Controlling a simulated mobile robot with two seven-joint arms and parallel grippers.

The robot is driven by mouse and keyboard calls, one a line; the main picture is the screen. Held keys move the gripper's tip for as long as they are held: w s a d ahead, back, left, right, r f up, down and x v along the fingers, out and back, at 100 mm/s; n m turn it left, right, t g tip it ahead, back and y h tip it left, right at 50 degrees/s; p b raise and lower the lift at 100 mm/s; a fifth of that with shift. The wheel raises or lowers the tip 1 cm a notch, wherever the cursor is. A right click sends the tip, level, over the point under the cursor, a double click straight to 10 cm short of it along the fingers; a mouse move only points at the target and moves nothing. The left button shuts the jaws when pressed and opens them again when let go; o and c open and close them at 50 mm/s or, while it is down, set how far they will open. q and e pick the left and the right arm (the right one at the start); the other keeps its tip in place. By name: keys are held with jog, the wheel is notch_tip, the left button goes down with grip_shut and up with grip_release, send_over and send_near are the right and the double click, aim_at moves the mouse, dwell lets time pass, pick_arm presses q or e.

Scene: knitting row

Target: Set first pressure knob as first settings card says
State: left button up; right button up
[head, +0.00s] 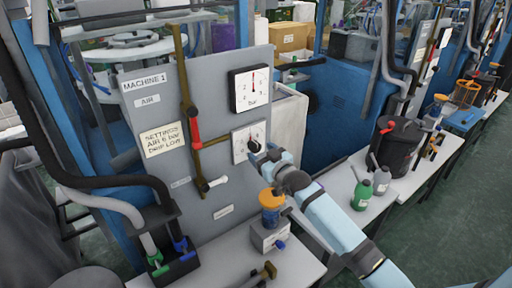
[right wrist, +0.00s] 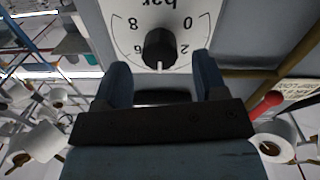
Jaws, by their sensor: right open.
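The first settings card (head: 164,139) is a cream label on the grey Machine 1 panel; its air line appears to read 6 bar. The first pressure knob (head: 254,146) is black, on a white bar dial (head: 241,137). In the right wrist view the knob (right wrist: 160,48) appears upside down, with a pale mark toward the picture's bottom, roughly mid-scale. My right gripper (right wrist: 162,78) is open, its fingers apart below the knob in that picture; I see no clear contact. In the head view my right gripper (head: 262,156) partly covers the dial. My left gripper is not in view.
A square gauge (head: 249,89) above the dial has its needle near straight up. A red-handled lever (head: 194,131) and brass pipes stand left of the dial. Green and grey bottles (head: 362,194) stand on the right bench.

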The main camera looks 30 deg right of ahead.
aim_at(257, 149)
jog(key=shift+w+a, duration=0.2)
jog(key=shift+w, duration=1.5)
jog(key=c, duration=0.9)
jog(key=shift+p, duration=0.3)
